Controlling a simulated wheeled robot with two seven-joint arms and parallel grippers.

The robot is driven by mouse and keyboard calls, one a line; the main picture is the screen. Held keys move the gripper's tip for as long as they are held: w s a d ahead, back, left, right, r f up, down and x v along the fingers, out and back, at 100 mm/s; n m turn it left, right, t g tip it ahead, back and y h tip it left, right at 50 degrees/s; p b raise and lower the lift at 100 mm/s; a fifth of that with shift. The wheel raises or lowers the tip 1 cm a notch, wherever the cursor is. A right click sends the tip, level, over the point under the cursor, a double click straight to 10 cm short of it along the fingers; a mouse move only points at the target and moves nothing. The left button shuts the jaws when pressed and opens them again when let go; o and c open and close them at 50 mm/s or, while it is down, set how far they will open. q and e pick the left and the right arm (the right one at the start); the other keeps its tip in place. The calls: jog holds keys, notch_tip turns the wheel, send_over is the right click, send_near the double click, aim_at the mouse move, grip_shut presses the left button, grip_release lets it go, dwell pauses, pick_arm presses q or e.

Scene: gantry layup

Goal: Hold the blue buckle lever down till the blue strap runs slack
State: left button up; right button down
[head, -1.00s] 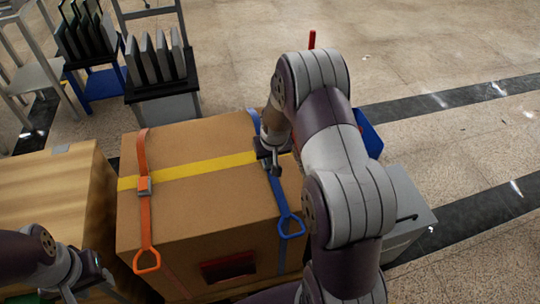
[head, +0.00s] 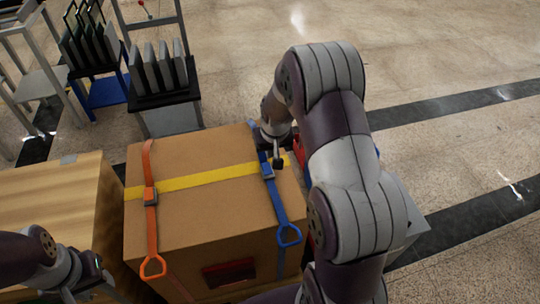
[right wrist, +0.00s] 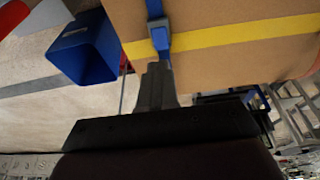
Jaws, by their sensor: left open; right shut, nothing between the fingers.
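A cardboard box (head: 200,225) carries an orange strap and a blue strap (head: 278,203) with a loop handle on its front edge. The blue buckle (head: 267,171) sits on top at the yellow tape; it also shows in the right wrist view (right wrist: 160,38). Its lever position is too small to tell. My right gripper (head: 278,163) is shut and empty, just right of the buckle. In the right wrist view the closed fingers (right wrist: 157,82) point at the buckle, seemingly with a small gap. My left gripper (head: 100,287) is open at the lower left, partly dark.
The orange strap (head: 152,225) with its own buckle (head: 150,195) lies to the left. A wooden crate (head: 50,200) stands left of the box. A blue bin (right wrist: 85,48) stands beside the box. Racks with grey panels (head: 160,75) are behind. Floor at right is open.

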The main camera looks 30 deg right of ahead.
jog(key=v, duration=0.4)
jog(key=shift+r, duration=0.3)
